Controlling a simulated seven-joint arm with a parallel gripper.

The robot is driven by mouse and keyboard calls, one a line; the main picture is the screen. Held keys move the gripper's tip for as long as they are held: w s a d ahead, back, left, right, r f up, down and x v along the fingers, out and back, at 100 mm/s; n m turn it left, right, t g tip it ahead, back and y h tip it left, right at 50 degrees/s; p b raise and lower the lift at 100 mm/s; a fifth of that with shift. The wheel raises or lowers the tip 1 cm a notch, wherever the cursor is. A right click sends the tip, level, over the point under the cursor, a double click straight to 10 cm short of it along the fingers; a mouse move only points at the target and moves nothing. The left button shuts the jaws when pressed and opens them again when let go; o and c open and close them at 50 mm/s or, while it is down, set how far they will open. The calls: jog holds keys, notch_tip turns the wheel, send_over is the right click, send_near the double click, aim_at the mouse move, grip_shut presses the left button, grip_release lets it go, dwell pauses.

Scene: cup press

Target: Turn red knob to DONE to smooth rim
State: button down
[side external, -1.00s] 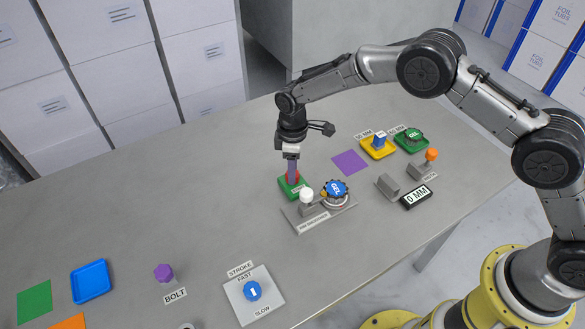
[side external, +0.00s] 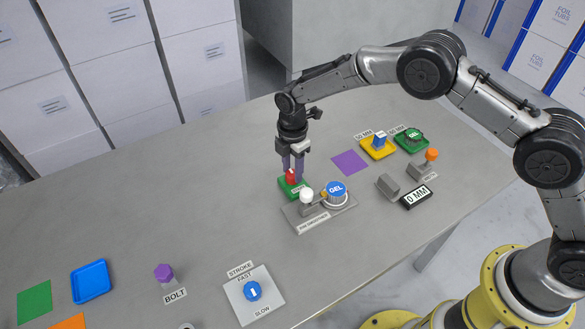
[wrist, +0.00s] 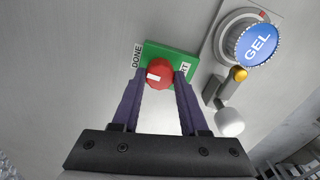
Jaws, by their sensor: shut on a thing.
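The red knob (side external: 291,177) stands on a small green plate (side external: 286,192). In the wrist view the red knob (wrist: 163,69) sits between my two purple fingers, and its white mark points left, toward the side with the DONE label (wrist: 138,55). A partly hidden label ending in T (wrist: 184,68) is on the right side of the green plate. My gripper (wrist: 160,78) is shut on the knob from above. The blue GEL cup lid (side external: 337,188) sits in the grey fixture beside the plate.
A white-knobbed lever (side external: 306,195) stands on the fixture close to my gripper. A grey block (side external: 388,186), a 0 MM display (side external: 416,197) and an orange-topped lever (side external: 431,155) are to the right. Yellow (side external: 378,151) and green (side external: 411,146) trays lie behind. The table's left middle is clear.

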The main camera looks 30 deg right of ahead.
aim_at(293, 172)
jog(key=shift+n, duration=0.4)
jog(key=shift+c, duration=2.2)
grip_release()
jog(key=shift+r, duration=0.1)
notch_tip(293, 172, up, 14)
jog(key=shift+d, duration=0.1)
